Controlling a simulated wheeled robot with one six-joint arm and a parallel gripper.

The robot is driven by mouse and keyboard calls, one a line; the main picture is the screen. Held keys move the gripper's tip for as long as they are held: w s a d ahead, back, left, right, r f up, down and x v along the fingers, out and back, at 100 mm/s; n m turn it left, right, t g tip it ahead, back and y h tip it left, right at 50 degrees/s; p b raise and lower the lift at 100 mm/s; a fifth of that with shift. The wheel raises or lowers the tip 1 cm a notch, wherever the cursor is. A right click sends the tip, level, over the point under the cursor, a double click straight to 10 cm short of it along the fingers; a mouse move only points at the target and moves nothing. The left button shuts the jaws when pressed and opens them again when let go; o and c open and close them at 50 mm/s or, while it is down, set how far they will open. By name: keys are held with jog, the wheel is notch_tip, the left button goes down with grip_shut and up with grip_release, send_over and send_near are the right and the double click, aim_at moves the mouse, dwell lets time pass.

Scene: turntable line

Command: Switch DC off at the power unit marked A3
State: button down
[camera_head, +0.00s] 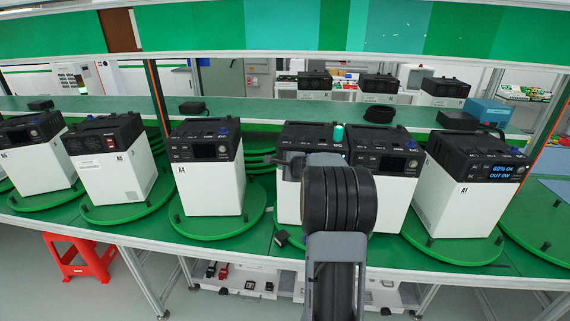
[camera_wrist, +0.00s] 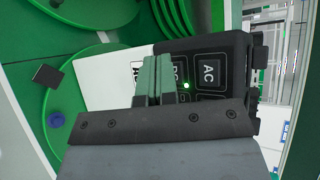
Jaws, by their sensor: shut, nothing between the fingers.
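In the head view, a white power unit with a black top (camera_head: 288,207) stands behind my arm, which hides much of its front; no marking on it is readable there. A small green light (camera_wrist: 186,86) glows near the DC button. Contact cannot be told.
Similar units stand on green turntables: one (camera_head: 394,192) close right of my arm, one marked A1 (camera_head: 461,199) with a lit screen, one (camera_head: 207,185) to the left, others farther left. A shelf (camera_head: 238,108) runs behind. A red stool (camera_head: 78,257) stands on the floor.

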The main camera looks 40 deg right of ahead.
jog(key=shift+w+d, duration=0.25)
dwell(0.6)
jog(key=shift+s+a, duration=0.1)
dwell(0.3)
jog(key=shift+s+a+b, duration=0.45)
jog(key=shift+s+b, duration=0.05)
jog(key=shift+b, duration=0.2)
jog(key=shift+s+a+b, duration=1.45)
jog(key=shift+s+a, duration=0.3)
